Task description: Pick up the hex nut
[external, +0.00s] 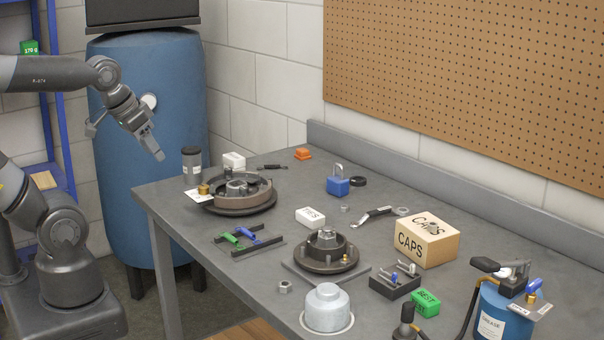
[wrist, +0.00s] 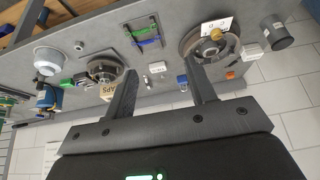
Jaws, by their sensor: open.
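A grey metal hex nut (external: 285,287) lies on the grey workbench (external: 262,260) near its front edge, left of the domed metal cap. In the wrist view a small grey piece that looks like this nut (wrist: 78,45) lies at the upper left, beside the pale dome. A smaller grey nut-like piece (external: 345,208) lies farther back, behind the white block. My gripper (external: 158,152) is raised beyond the bench's left end, well away from the hex nut. In the wrist view my gripper (wrist: 164,92) has its fingers spread, with nothing between them.
Close to the hex nut are the domed cap (external: 328,302) and a hub on a plate (external: 326,250). A brake drum (external: 258,195), a rack with green and blue handles (external: 248,242) and a CAPS box (external: 440,243) also occupy the bench. Bare bench lies left of the nut.

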